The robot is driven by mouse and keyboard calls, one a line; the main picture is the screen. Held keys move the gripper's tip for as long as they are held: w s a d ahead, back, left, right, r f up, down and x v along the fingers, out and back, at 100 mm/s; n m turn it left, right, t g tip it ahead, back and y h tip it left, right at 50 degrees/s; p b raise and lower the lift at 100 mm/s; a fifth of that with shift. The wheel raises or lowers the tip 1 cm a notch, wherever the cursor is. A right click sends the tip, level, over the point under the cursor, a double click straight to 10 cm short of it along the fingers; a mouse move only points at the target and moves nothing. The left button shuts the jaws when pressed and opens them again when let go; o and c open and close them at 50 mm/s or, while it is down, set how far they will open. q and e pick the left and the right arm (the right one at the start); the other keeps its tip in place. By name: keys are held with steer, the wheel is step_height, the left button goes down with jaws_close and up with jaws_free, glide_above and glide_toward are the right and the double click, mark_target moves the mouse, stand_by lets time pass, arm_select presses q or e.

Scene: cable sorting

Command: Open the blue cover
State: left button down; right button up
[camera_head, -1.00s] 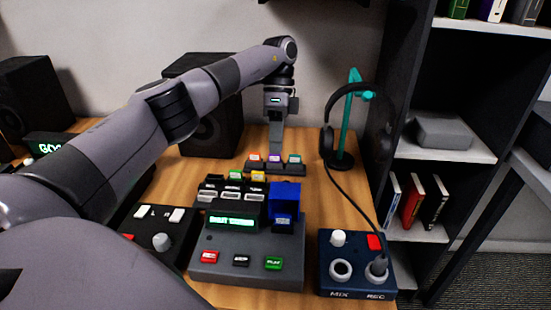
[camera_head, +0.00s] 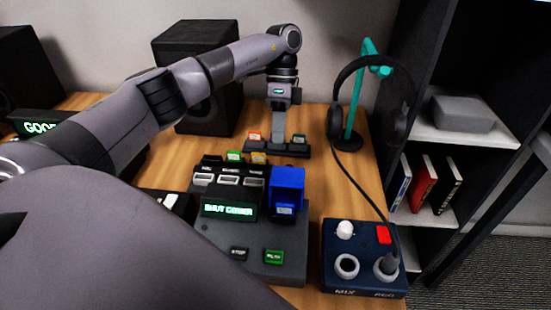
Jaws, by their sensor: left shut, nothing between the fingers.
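The blue cover (camera_head: 287,186) stands at the back right corner of a grey console (camera_head: 281,240). A small dark-blue labelled piece shows just below its front. I cannot tell how far open the cover is. The console's green display (camera_head: 228,209) reads "SHUT COVER". My left gripper (camera_head: 278,140) reaches over from the left and points down behind the blue cover, apart from it. It is shut and empty, over a dark rack (camera_head: 290,150) with small coloured pieces. My right gripper is not in view.
A navy box (camera_head: 363,282) with knobs and a plugged cable stands right of the console. Headphones hang on a teal stand (camera_head: 354,115) at the back right. A black speaker (camera_head: 190,115) stands behind my arm. Bare wood lies right of the blue cover.

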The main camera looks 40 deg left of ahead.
mark_target(288, 184)
arm_select(q)
steer(key=s+d+f, duration=0.3)
steer(key=s, duration=0.1)
steer(key=shift+s+p, duration=0.35)
steer(key=shift+f, duration=0.1)
stand_by(0.3)
steer(key=p, duration=0.2)
steer(key=s+r+t+p, duration=0.1)
steer(key=p, duration=0.2)
steer(key=shift+d+r, duration=0.25)
